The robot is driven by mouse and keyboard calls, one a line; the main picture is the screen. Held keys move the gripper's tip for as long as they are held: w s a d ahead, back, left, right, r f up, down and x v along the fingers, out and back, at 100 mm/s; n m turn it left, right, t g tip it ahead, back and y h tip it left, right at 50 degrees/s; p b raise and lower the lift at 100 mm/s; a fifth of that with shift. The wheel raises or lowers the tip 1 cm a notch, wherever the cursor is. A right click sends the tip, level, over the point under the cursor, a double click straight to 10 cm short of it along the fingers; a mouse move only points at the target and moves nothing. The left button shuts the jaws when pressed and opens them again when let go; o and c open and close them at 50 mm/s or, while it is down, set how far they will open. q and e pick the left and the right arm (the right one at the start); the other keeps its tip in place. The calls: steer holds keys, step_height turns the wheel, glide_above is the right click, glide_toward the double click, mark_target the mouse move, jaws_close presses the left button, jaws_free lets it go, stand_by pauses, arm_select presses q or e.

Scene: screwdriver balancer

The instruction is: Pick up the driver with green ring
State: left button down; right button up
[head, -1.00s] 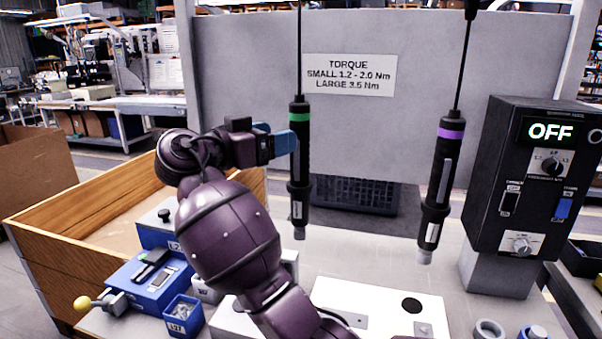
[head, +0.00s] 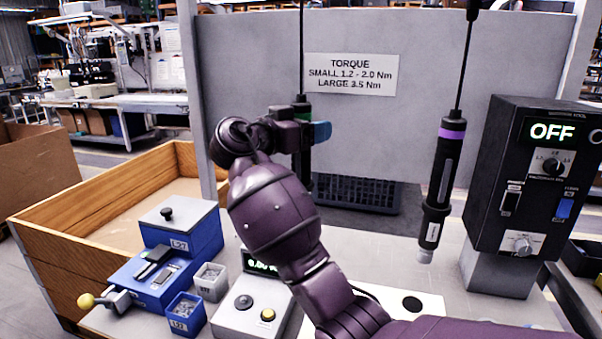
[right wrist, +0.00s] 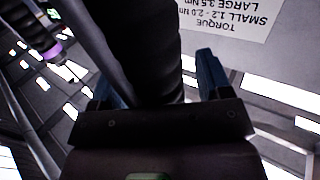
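The driver with the green ring (head: 304,170) hangs upright from its cable, left of the middle in the head view. Its green ring is partly covered by my right gripper (head: 314,130), which is at the driver's upper part. In the right wrist view the dark driver body (right wrist: 140,50) stands between the two blue fingers of my right gripper (right wrist: 157,80). A gap shows between the driver and the right-hand finger, so the gripper is open around it. My arm hides the driver's lower end. My left gripper is not in view.
A driver with a purple ring (head: 440,185) hangs to the right. A black controller reading OFF (head: 535,190) stands at far right. A wooden box (head: 100,205) and blue bins (head: 187,315) are at left. A grey panel (head: 400,120) stands behind.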

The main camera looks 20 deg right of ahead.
steer(key=c, duration=1.2)
jaws_close()
steer(key=shift+r, duration=0.15)
